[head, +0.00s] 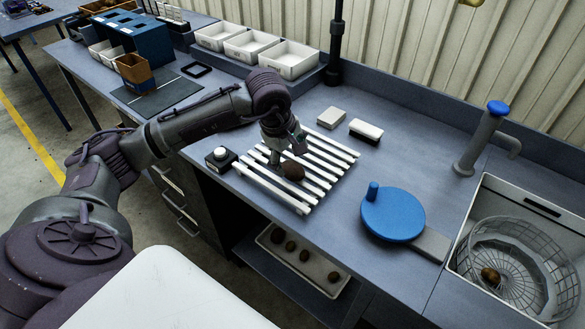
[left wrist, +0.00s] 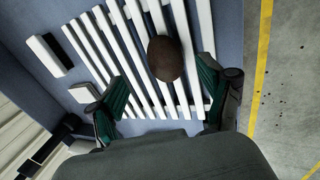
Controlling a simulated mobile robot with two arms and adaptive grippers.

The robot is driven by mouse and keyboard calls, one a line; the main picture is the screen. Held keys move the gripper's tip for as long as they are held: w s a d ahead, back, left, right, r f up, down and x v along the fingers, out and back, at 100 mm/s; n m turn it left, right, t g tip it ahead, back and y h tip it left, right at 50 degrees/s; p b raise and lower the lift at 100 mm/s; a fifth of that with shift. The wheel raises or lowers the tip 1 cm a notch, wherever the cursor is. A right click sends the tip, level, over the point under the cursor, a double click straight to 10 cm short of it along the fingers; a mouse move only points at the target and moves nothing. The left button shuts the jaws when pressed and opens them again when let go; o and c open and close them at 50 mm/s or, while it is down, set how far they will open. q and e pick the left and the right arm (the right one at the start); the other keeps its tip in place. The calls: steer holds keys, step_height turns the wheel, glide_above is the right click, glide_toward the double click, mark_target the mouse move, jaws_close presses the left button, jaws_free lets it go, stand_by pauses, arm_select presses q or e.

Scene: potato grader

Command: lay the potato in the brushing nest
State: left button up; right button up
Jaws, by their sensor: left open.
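A brown potato (head: 293,170) lies on the white slatted rack (head: 325,150) on the workbench. My left gripper (head: 286,154) is above the rack at the potato, pointing down. It is open, and in the left wrist view the potato (left wrist: 165,58) shows between and just beyond the two green-padded fingers (left wrist: 164,76), with a gap on each side. I cannot tell how high the fingertips are above the slats. No part is clearly marked as a brushing nest. My right gripper is not in view.
A push button (head: 221,154) stands left of the rack. A blue round lid (head: 392,213) lies to the right, and a sink (head: 470,210) holds a wire basket with a potato. A brush (head: 366,130) and block (head: 331,117) lie behind. A tray (head: 325,284) of several potatoes sits below.

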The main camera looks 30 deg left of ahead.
mark_target(291, 166)
arm_select(q)
steer(key=shift+f, duration=0.3)
steer(key=x, duration=0.1)
steer(key=p+x, duration=0.1)
steer(key=x, duration=0.1)
steer(key=p+x, duration=0.1)
steer(key=shift+s+a+f, duration=0.15)
steer(key=shift+a+f, duration=0.1)
steer(key=shift+a, duration=0.1)
steer(key=shift+f, duration=0.25)
steer(key=c, duration=1.3)
steer(key=shift+c, duration=0.5)
steer(key=shift+r, duration=0.15)
